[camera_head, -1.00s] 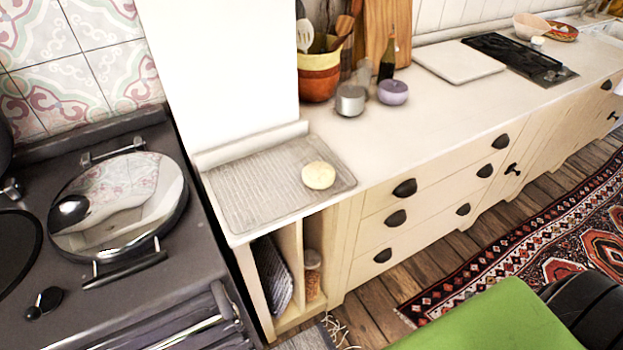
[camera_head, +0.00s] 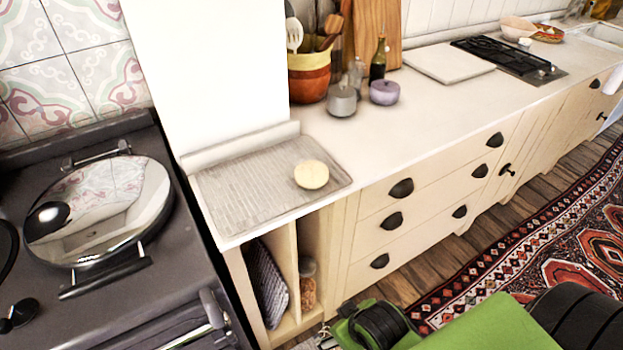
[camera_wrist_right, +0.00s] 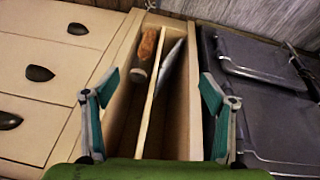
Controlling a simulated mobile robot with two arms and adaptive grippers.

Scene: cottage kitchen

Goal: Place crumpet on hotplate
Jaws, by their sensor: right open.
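The crumpet (camera_head: 311,175), round and pale, lies on the ribbed metal tray (camera_head: 240,195) at the left end of the counter. A round, shiny domed lid (camera_head: 100,215) sits on the dark range at the left; the hotplate surface under it is hidden. My right gripper (camera_wrist_right: 155,105) is open and empty in the right wrist view, above the open cubby at the end of the cabinet. The crumpet is not in the wrist view. In the head view my green right arm shows at the bottom right, apart from the crumpet. My left gripper is not in view.
The range (camera_head: 150,310) stands left of the counter, with a narrow gap between. A grey pot (camera_head: 341,101), a purple pot (camera_head: 384,92), a bottle (camera_head: 378,60) and a utensil pot (camera_head: 309,80) stand behind the tray. The counter's middle is clear.

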